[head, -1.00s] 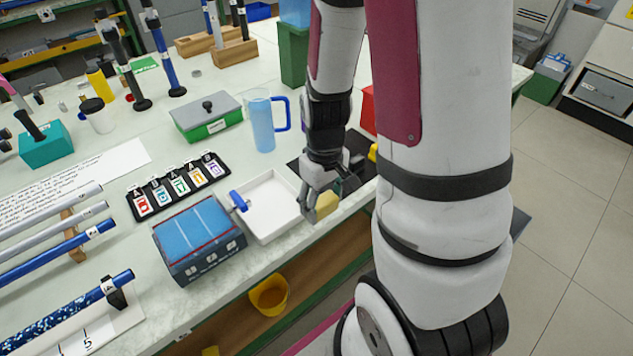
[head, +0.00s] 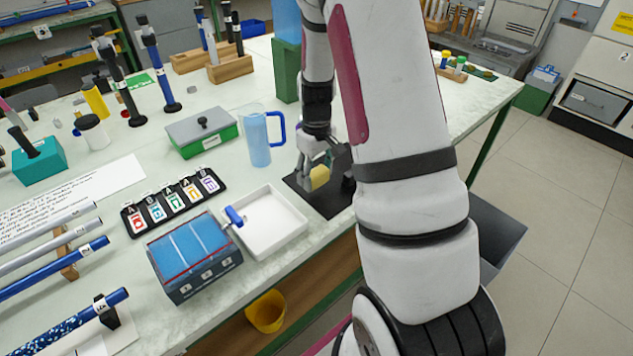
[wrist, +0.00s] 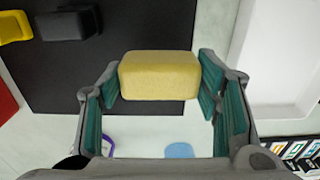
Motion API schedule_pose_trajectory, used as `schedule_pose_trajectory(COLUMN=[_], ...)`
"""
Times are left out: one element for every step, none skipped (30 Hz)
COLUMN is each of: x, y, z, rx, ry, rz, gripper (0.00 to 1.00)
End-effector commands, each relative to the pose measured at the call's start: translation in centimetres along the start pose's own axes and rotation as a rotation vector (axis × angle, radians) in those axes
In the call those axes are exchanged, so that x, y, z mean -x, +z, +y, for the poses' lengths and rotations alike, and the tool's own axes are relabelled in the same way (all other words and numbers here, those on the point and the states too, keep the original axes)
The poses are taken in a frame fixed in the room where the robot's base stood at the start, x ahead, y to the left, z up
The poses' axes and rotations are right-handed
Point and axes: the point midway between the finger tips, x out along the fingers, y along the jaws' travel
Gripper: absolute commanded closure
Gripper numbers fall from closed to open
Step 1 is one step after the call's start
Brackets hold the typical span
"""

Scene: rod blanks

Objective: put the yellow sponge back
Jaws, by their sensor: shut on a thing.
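The yellow sponge (head: 319,178) is a small pale yellow block. In the wrist view the sponge (wrist: 158,76) sits between the two teal-padded fingers of my gripper (wrist: 160,88), which is shut on it. In the head view my gripper (head: 317,164) points down over the left part of a dark mat (head: 327,207), right of the white tray (head: 262,240). In the wrist view the sponge overlaps the right edge of the mat (wrist: 110,85). I cannot tell how high it is above the mat.
A blue jug (head: 257,138) and a grey-lidded green box (head: 203,132) stand behind the tray. In the wrist view a yellow item (wrist: 14,26) and a black block (wrist: 66,23) are on the mat's far side. A blue-topped box (head: 193,258) stands left of the tray.

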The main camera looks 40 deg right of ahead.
Motion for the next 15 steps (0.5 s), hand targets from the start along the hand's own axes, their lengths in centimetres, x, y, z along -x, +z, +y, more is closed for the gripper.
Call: schedule_pose_trajectory(x=[-0.5, -0.9, -1.4, -1.8, -2.3, -2.8, -3.0, -3.2, -3.3, -3.3, -3.3, -3.3, -3.3, -3.3, -3.3], y=[0.1, 0.1, 0.1, 0.1, 0.1, 0.1, 0.1, 0.1, 0.1, 0.0, 0.0, 0.0, 0.0, 0.0, 0.0], z=[0.0, 0.0, -0.1, -0.1, -0.1, -0.1, -0.1, -0.1, 0.0, 0.0, 0.0, 0.0, 0.0, 0.0, 0.0], rx=[0.0, 0.0, 0.0, 0.0, 0.0, -0.001, 0.0, 0.0, 0.0, 0.0, 0.0, 0.0, 0.0, 0.0, 0.0], ry=[-0.001, -0.001, -0.002, -0.002, -0.002, -0.002, -0.002, -0.001, 0.0, 0.0, 0.0, 0.0, 0.0, 0.0, 0.0], rz=[-0.003, -0.003, -0.004, -0.004, -0.004, -0.003, -0.003, -0.002, -0.001, 0.0, 0.0, 0.0, 0.0, 0.0, 0.0], gripper=[0.65, 0.65, 0.65, 0.65, 0.65, 0.65, 0.65, 0.65, 0.65, 0.65, 0.65, 0.65, 0.65, 0.65, 0.65])
